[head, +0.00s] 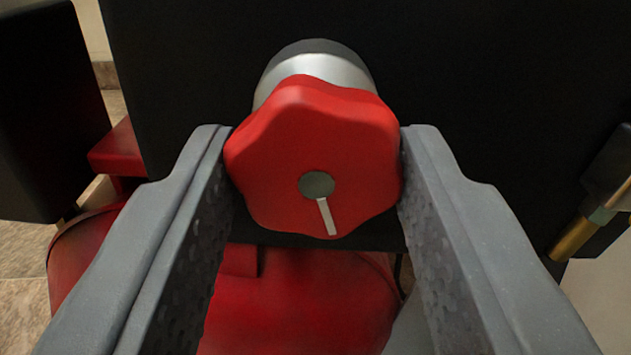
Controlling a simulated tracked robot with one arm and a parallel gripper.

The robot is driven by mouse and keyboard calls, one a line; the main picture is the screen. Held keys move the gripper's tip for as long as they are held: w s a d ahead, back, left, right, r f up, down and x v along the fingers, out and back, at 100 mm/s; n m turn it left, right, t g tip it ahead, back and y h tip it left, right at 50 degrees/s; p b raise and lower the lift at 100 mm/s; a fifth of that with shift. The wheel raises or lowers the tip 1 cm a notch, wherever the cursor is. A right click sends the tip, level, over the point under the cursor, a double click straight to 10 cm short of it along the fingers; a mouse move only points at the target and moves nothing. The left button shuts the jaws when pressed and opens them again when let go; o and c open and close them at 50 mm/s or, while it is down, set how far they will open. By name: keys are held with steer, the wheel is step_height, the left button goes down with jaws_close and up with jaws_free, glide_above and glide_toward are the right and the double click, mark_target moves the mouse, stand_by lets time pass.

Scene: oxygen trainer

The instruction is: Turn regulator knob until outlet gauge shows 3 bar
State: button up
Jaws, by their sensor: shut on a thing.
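The regulator knob (280,150) is red and lobed, with a grey round centre and a white pointer line. The line points down and slightly right. A silver collar (315,68) shows behind the knob. My gripper (313,160) has one grey finger on each side of the knob, and both fingertips touch its rim. It is shut on the knob. No outlet gauge face is in view, so its reading cannot be seen.
A black panel (460,70) fills the space behind the knob. A red rounded body (300,300) lies below, between my fingers. A brass fitting (575,238) with a black part is at the right edge. A black block (45,120) stands at the left.

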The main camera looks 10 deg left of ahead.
steer(key=n+p, duration=0.1)
steer(key=n, duration=0.1)
steer(key=n+p, duration=0.1)
steer(key=p, duration=0.1)
steer(key=shift+r+n, duration=0.2)
steer(key=shift+n, duration=0.2)
steer(key=n+p, duration=0.1)
steer(key=n, duration=0.2)
steer(key=shift+f+n+p, duration=0.15)
steer(key=shift+n+p, duration=0.15)
steer(key=shift+p, duration=0.05)
steer(key=n, duration=0.4)
steer(key=shift+a, duration=0.1)
steer(key=shift+s+f+n, duration=0.1)
steer(key=shift+n, duration=2.1)
steer(key=shift+a, duration=0.1)
steer(key=o, duration=1)
steer(key=shift+c, duration=0.2)
